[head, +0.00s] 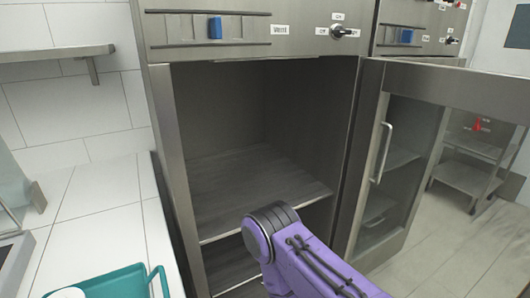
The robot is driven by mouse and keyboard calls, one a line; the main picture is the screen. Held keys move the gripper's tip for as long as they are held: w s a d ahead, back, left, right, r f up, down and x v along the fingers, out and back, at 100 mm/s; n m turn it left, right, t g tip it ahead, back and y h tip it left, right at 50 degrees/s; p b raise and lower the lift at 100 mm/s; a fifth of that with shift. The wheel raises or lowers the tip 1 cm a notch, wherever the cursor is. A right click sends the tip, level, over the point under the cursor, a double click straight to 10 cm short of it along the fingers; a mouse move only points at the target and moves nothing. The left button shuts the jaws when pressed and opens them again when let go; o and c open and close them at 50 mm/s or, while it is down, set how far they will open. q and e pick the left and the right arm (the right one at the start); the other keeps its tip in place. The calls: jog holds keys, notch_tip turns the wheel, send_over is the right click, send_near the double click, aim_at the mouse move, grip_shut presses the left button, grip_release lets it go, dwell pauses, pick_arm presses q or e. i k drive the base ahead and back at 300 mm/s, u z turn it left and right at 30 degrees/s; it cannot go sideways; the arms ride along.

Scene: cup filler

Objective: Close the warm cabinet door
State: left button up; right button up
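The warm cabinet (157,120) stands in the middle of the head view with its front open and its inner shelves showing. Its metal-framed glass door (370,150) is swung wide open to the right, with a vertical metal handle (383,153) on it. A purple arm link of mine with a dark round joint reaches in from the bottom, in front of the lower part of the opening. Neither of my grippers shows in this view. I cannot tell from here whether the arm touches the door.
A white tiled counter (100,205) lies left of the cabinet, with a teal tray (118,284) at its front edge. A metal wall shelf (50,54) is above it. A metal rack (468,178) stands behind the door at right. Floor (440,255) at lower right looks clear.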

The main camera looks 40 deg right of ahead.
aim_at(505, 97)
jog(key=k, duration=1)
jog(key=u, duration=2.15)
jog(key=k, duration=3)
jog(key=z, duration=1.95)
jog(key=i, duration=1)
jog(key=z, duration=0.2)
